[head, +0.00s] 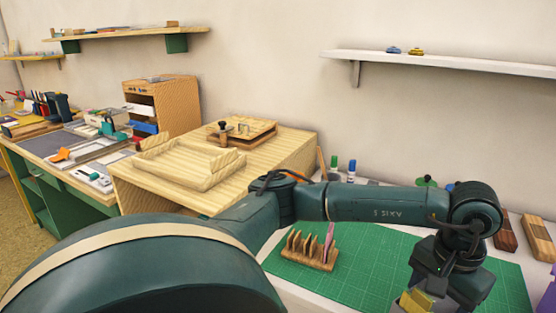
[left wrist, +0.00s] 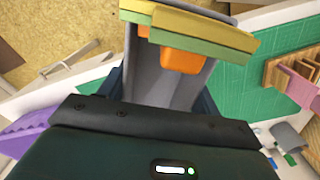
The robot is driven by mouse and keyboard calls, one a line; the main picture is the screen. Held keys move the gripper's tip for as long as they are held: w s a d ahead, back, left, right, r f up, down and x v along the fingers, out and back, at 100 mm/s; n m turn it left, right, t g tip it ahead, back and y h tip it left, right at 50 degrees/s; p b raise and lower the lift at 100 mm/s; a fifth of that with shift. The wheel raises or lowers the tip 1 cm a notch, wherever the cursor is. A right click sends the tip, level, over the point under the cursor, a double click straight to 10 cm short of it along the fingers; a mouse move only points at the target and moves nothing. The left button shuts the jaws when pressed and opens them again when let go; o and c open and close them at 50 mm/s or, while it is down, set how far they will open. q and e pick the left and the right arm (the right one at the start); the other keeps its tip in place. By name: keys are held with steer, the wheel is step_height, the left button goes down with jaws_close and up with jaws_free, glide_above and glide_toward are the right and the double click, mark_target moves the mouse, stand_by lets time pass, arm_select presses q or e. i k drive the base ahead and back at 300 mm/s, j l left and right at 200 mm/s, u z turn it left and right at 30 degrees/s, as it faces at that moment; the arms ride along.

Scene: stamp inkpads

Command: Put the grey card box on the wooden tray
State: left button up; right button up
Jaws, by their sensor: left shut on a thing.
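My left gripper (head: 418,292) hangs at the lower right of the head view, over the right end of the green mat. It is shut on a grey box (left wrist: 140,85), which shows between its dark fingers in the left wrist view. Yellow, green and orange pieces (left wrist: 185,35) stand at the box's opening; some yellow (head: 412,302) shows in the head view. The box is otherwise mostly hidden by the gripper. The wooden tray (head: 184,178) with raised ends lies bare on the raised wooden stand, left of centre. My right gripper is out of view.
A wooden rack (head: 310,255) with upright slats and a pink piece stands on the green mat (head: 375,255). A wooden board with small fittings (head: 240,131) lies behind the tray. Markers (head: 342,168) stand behind my arm. Wooden blocks (head: 507,235) lie at right.

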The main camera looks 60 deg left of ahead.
mark_target(182, 161)
steer(key=k+j+u, duration=0.1)
steer(key=k+j, duration=0.2)
steer(key=k+j+u, duration=0.1)
steer(key=k+j, duration=0.15)
steer(key=k+j+u, duration=0.15)
steer(key=j, duration=0.35)
steer(key=k+j+u, duration=0.1)
steer(key=k+j, duration=0.25)
steer(key=k+j+u, duration=0.1)
steer(key=j, duration=0.35)
steer(key=k, duration=0.1)
